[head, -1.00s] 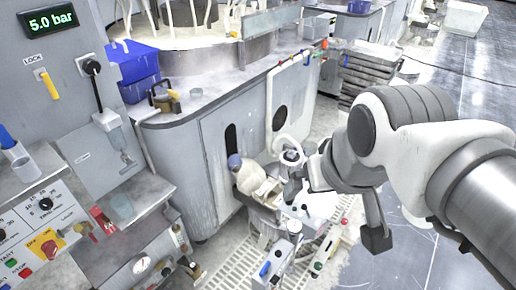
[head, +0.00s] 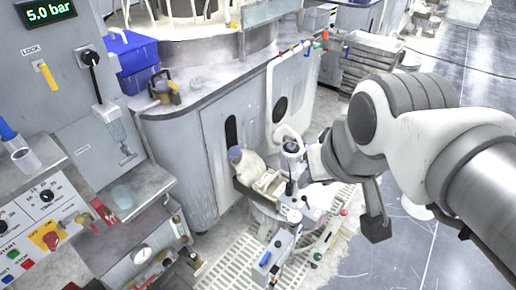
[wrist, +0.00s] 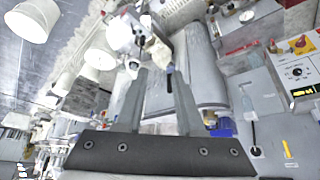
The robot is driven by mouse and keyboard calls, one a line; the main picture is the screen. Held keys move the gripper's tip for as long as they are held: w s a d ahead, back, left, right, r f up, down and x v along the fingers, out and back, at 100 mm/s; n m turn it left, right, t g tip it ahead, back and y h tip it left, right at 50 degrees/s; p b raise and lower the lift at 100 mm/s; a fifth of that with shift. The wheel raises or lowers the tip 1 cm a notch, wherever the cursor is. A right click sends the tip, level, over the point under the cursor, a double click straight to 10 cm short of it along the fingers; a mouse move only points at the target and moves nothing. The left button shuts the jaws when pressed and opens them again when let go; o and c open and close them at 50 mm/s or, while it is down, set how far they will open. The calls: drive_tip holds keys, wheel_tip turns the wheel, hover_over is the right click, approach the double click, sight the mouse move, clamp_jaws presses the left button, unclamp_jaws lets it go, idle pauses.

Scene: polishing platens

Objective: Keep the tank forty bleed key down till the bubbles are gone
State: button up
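My gripper (wrist: 156,72) is open in the wrist view, its two grey fingers apart with nothing held between them. Beyond the fingertips is a white and grey fitting (wrist: 125,35), which appears apart from them. The fingertips are hard to make out there. No tank number is readable, and I cannot tell which part is the bleed key. No bubbles can be made out.
A display (head: 45,12) reads 5.0 bar at the upper left. A control panel (head: 35,215) is below it. A white jug (head: 245,163) is near the device. Stacked trays (head: 370,62) stand behind. Open floor lies right.

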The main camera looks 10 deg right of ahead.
clamp_jaws()
idle(1.2)
